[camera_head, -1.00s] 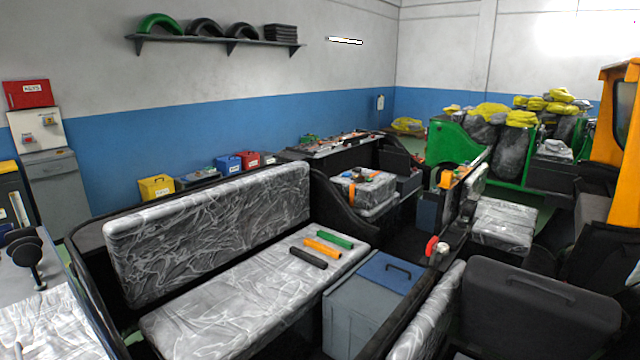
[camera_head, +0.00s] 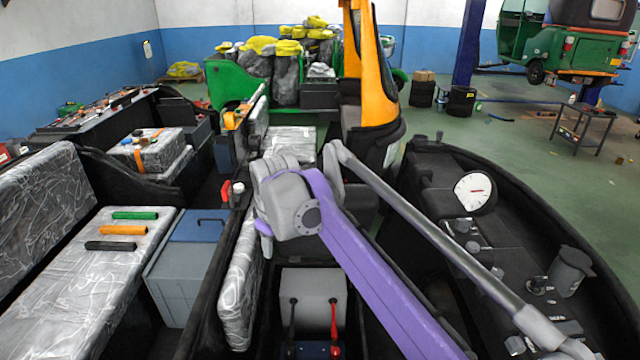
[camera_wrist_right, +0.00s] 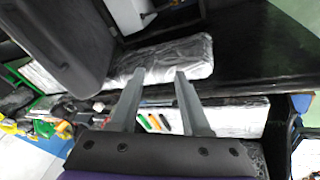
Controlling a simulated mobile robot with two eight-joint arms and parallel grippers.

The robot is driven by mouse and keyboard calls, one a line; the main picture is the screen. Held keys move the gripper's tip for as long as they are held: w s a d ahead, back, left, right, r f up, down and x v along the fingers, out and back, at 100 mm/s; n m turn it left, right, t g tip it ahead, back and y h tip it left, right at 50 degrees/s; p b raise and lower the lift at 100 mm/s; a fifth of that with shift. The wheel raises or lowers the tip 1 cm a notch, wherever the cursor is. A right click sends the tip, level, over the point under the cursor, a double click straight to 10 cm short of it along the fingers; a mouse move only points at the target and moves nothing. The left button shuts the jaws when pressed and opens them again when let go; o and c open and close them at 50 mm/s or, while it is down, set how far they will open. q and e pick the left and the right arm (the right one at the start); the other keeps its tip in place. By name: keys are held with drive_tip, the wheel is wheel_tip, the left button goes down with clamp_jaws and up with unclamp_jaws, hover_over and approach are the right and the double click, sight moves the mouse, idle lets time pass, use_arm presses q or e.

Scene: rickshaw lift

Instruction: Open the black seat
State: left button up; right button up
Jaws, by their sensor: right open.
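The black seat is not clear in the head view now; my right arm covers the middle. In the right wrist view, a dark panel with rounded edges (camera_wrist_right: 60,42), likely the black seat, fills the upper left. My right gripper (camera_wrist_right: 159,73) is open, with nothing between its two grey fingers. The panel is left of the fingers, apart from them in the picture. In the head view the right hand (camera_head: 280,200) is above the plastic-wrapped cushion's (camera_head: 243,265) far end; its fingertips are hidden. My left gripper is not in view.
A grey box (camera_head: 312,285) with a red and a black handle before it sits at the bottom middle. A wrapped bench (camera_head: 75,295) with three coloured bars and a blue-topped cabinet (camera_head: 198,225) lie left. A black dashboard with a gauge (camera_head: 474,192) is right.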

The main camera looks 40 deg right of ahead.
drive_tip(key=w+d+r+n+g+p, duration=0.1)
drive_tip(key=w+d+r+n+p, duration=0.25)
drive_tip(key=d, duration=0.75)
drive_tip(key=w+d+r+n+g+b, duration=0.1)
drive_tip(key=w+d+r+n, duration=0.1)
drive_tip(key=w+d+r, duration=0.65)
drive_tip(key=s+d+b+x, duration=0.1)
drive_tip(key=s+d+x, duration=0.1)
drive_tip(key=x, duration=1.2)
drive_tip(key=shift+d+h, duration=0.25)
drive_tip(key=shift+h, duration=0.05)
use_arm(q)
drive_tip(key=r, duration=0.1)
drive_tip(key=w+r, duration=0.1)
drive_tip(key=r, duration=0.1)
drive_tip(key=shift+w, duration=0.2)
use_arm(e)
drive_tip(key=shift+s+f, duration=0.1)
drive_tip(key=shift+s, duration=0.05)
clamp_jaws()
